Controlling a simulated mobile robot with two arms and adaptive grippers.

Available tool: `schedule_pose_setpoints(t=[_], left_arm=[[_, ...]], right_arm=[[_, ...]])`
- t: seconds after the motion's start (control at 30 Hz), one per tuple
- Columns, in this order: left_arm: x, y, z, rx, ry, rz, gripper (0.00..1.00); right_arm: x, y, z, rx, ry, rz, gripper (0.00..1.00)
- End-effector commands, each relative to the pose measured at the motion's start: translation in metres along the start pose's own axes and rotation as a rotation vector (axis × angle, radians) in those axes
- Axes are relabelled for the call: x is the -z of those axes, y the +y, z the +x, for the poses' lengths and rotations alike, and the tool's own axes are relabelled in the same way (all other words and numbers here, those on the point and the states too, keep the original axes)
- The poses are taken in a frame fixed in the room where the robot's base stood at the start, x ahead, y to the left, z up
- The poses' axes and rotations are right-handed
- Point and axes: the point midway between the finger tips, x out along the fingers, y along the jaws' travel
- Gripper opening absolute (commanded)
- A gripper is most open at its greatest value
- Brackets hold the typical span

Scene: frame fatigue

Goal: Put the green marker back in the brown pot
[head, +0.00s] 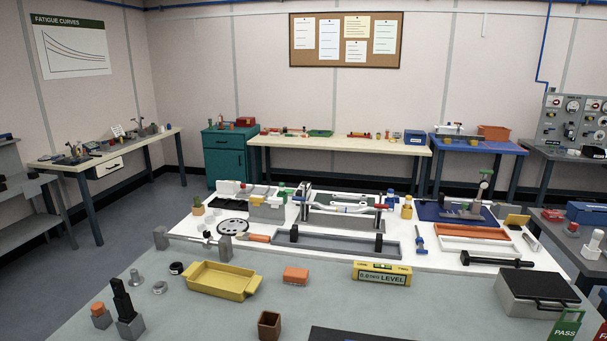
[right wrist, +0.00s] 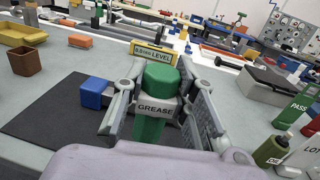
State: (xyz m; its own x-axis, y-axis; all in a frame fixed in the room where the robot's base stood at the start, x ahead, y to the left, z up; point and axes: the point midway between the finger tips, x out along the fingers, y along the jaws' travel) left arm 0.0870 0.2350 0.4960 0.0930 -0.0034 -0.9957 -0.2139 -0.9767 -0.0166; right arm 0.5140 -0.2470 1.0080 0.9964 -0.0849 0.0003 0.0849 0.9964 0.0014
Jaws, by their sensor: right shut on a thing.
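The brown pot (head: 269,325) stands upright on the grey bench near the bottom of the head view, with a dark opening. It also shows at the upper left of the right wrist view (right wrist: 26,61). My right gripper (right wrist: 162,92) is shut on the green marker (right wrist: 161,78), a thick green cylinder with a white GREASE label. The marker is upright between the fingers, to the right of the pot in that view and apart from it. Its lower end is hidden by the wrist. Neither gripper shows in the head view, and my left gripper is in no view.
A black mat (right wrist: 50,118) with a blue block (right wrist: 96,94) lies between pot and gripper. A yellow tray (head: 205,288), an orange block (head: 296,275) and a yellow level (head: 382,273) lie behind the pot. A grey case (head: 540,289) and a green bottle (right wrist: 271,149) are at right.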

Motion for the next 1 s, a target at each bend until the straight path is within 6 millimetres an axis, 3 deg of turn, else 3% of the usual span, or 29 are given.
schedule_pose_setpoints(t=[0.03, 0.2, 0.4, 0.7, 1.0], left_arm=[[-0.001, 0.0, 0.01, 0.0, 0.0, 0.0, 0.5], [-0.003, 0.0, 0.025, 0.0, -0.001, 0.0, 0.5], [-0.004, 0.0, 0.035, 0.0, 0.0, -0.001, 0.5], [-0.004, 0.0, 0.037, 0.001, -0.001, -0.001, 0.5], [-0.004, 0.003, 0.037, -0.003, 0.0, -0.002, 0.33]], right_arm=[[0.005, 0.008, -0.022, -0.016, 0.004, 0.001, 0.0], [-0.009, 0.031, -0.081, -0.058, 0.003, 0.002, 0.0], [-0.03, 0.043, -0.124, -0.08, 0.001, 0.001, 0.0], [-0.043, 0.046, -0.14, -0.086, -0.001, -0.003, 0.0], [-0.043, 0.046, -0.14, -0.085, -0.002, -0.001, 0.0]])
